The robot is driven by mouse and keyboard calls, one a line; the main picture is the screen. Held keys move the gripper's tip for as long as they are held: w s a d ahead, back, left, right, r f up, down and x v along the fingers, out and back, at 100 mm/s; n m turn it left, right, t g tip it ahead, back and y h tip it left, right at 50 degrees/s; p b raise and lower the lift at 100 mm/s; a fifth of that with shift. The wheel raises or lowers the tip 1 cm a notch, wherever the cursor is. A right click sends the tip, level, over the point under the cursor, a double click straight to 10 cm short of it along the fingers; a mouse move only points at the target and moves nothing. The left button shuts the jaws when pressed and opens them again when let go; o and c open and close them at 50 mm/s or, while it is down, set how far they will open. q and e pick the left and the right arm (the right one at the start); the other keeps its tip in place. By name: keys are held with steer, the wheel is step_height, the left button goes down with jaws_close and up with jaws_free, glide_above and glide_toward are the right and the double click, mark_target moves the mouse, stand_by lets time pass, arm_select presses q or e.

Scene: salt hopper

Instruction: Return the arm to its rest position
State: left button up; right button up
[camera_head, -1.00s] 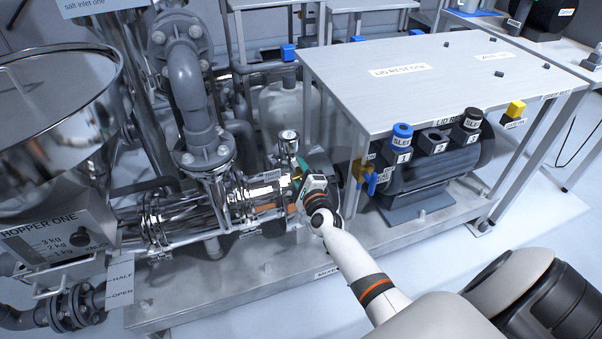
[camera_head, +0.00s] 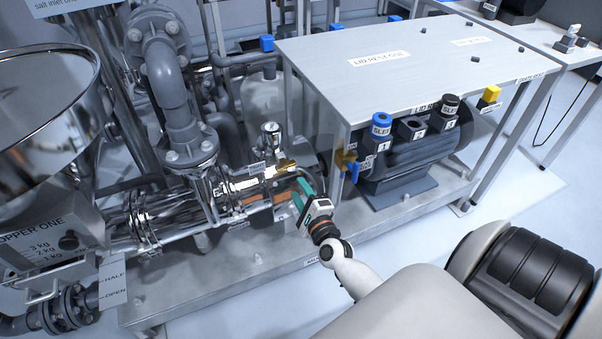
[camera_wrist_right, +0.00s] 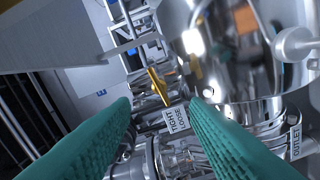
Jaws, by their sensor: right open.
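My right gripper (camera_head: 304,194) shows in the head view in front of the steel pipework, with its teal fingers spread apart and nothing between them. In the right wrist view, the two teal fingers (camera_wrist_right: 165,130) stand wide apart. Beyond them are a brass-coloured handle (camera_wrist_right: 158,86) and a tag reading TIGHT and LOOSE (camera_wrist_right: 176,119). The brass fitting also shows in the head view (camera_head: 286,165), just beyond the fingertips; the gripper appears clear of it. My left gripper is not in view.
A hopper (camera_head: 45,120) with a dial panel stands at left. A steel lid-rest table (camera_head: 400,70) stands over a dark motor (camera_head: 425,155) at right. The floor (camera_head: 240,320) in front is clear.

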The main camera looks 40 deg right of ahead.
stand_by(0.3)
